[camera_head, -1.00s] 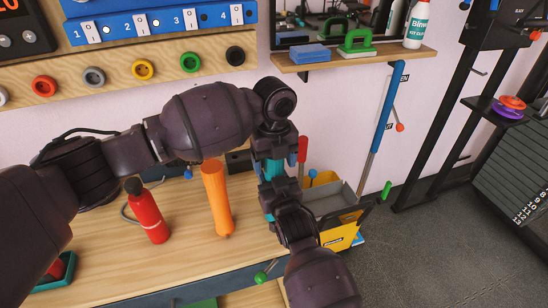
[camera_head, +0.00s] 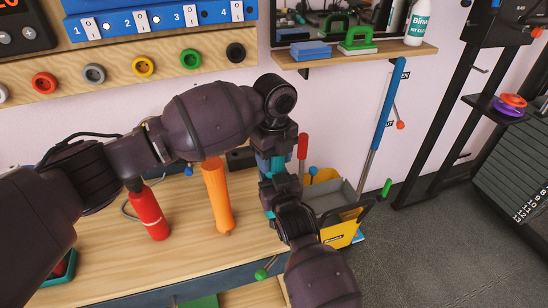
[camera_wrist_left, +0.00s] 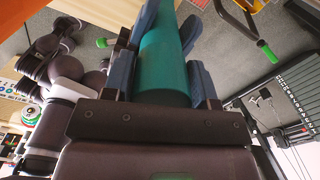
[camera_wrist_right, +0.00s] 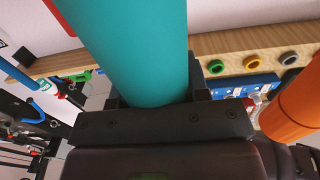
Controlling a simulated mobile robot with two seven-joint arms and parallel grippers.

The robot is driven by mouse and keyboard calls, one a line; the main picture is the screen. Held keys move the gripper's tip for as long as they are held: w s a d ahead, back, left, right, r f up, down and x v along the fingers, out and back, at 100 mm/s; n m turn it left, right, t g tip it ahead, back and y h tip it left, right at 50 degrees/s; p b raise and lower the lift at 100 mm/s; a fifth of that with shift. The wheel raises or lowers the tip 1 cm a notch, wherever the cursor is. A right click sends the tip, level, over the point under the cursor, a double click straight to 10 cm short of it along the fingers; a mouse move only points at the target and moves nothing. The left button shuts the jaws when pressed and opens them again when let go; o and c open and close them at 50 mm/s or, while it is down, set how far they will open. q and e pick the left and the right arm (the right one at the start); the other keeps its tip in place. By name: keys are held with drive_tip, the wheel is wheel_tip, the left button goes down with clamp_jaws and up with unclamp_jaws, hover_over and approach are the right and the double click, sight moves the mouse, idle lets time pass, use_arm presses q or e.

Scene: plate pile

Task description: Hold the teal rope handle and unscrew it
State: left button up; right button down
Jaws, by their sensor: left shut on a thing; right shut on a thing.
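The teal handle (camera_head: 267,163) stands upright at the right end of the wooden bench, mostly hidden behind my grippers in the head view. My left gripper (camera_head: 276,152) is shut around its upper part. In the left wrist view the teal handle (camera_wrist_left: 164,62) lies between the blue-grey fingers. My right gripper (camera_head: 272,190) is shut around it just below the left one. The right wrist view shows the teal handle (camera_wrist_right: 138,50) rising from between the right fingers. The handle's ends and any thread are hidden in the head view.
An orange handle (camera_head: 217,198) and a red bottle (camera_head: 149,212) stand left of my grippers on the bench (camera_head: 185,240). A grey and yellow bin (camera_head: 338,196) is close on the right. A shelf (camera_head: 355,53) with a white bottle (camera_head: 417,25) is above. Open floor lies at right.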

use_arm(q)
drive_tip(key=o, duration=1)
drive_tip(key=shift+r, duration=2.35)
drive_tip(key=shift+c, duration=0.3)
drive_tip(key=shift+w+r+m, duration=0.1)
drive_tip(key=shift+r+m, duration=1.45)
drive_tip(key=shift+m, duration=0.05)
drive_tip(key=shift+f, duration=3.9)
